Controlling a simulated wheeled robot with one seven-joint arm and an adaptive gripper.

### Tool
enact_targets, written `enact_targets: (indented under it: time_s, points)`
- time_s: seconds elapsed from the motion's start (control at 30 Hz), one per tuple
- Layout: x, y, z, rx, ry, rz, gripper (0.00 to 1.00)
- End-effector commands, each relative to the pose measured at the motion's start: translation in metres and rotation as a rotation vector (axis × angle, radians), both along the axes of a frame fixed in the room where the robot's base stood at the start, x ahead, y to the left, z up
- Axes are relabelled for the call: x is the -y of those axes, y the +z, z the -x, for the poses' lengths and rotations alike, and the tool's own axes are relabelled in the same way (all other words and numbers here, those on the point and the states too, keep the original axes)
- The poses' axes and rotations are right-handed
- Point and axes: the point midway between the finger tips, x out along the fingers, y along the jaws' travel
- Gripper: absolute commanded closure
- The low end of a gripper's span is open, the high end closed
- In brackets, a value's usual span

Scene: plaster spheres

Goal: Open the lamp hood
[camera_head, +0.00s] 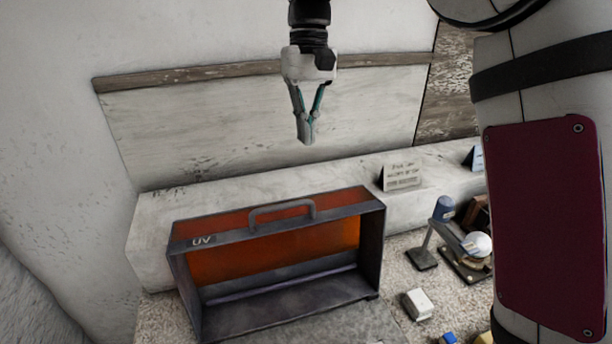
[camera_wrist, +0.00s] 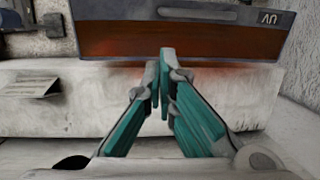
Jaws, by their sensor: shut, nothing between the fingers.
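The lamp hood (camera_head: 270,252) is a dark grey, box-like frame with an orange panel, a "UV" label and a grey handle (camera_head: 281,211) along its upper front edge. It stands at the lower left in the head view. Its orange panel (camera_wrist: 115,39) and handle (camera_wrist: 198,14) also show upside down at the top of the wrist view. My gripper (camera_head: 306,138) points down, with its fingertips together and empty. It appears above the hood in the head view, apart from the handle. The fingers (camera_wrist: 163,62) overlap the panel's edge in the wrist view without clear contact.
A pale ledge (camera_head: 165,216) runs along the wall behind the hood. A small sign (camera_head: 402,177) stands on it. To the right are a blue-topped stand (camera_head: 443,209), a white sphere (camera_head: 479,244) and a small white block (camera_head: 418,304). The space around my gripper looks clear.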

Motion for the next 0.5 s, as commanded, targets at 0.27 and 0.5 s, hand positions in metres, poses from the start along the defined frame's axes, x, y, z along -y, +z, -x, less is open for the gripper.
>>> enact_targets:
  time_s: [0.27, 0.5]
  points:
    - [0.027, 0.013, -0.011, 0.073, -0.377, 0.042, 1.0]
    - [0.027, -0.007, -0.008, 0.072, -0.399, 0.045, 1.0]
